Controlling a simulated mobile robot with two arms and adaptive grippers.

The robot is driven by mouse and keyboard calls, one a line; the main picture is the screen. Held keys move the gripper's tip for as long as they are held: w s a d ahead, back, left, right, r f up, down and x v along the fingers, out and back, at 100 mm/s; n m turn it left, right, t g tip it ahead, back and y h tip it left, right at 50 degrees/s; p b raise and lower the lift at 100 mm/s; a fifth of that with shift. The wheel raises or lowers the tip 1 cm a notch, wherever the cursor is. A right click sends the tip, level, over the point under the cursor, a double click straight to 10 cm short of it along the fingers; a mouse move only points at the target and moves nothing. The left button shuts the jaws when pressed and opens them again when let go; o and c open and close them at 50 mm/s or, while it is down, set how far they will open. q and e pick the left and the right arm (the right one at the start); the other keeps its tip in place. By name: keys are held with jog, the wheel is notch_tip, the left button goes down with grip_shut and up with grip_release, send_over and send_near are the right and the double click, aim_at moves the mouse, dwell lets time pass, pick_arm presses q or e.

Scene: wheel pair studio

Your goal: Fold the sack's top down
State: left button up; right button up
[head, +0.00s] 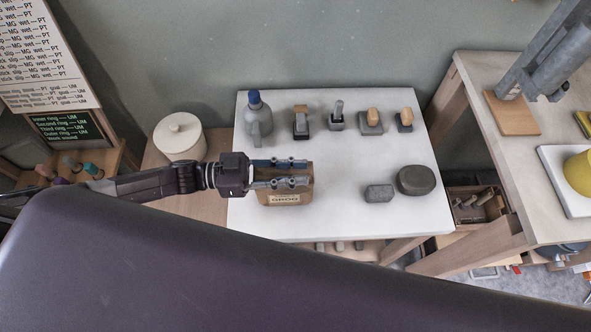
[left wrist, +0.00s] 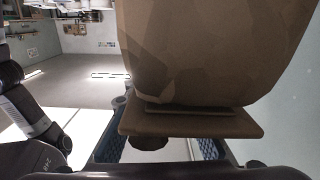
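The brown paper sack (head: 271,198), with a pale label reading GROG, stands at the left front of the white table. My left gripper (head: 307,172) reaches over it from the left, its two fingers parallel and spread apart above the sack's top. In the left wrist view the sack (left wrist: 215,45) is large and close, with a flat brown edge (left wrist: 190,121) crossing in front of the fingers (left wrist: 155,150). The fingers show to either side, apart; whether they touch the sack is hidden. My right gripper is not in view.
A grey bottle with a blue cap (head: 257,120) stands behind the sack. Several small tools on dark blocks (head: 371,123) line the table's back. A grey block (head: 378,193) and a dark round lump (head: 416,180) sit at right. The white table's middle (head: 345,160) is clear.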

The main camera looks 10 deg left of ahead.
pick_arm(q)
jog(key=shift+o, duration=0.5)
jog(key=v, duration=1.2)
jog(key=shift+s, duration=0.1)
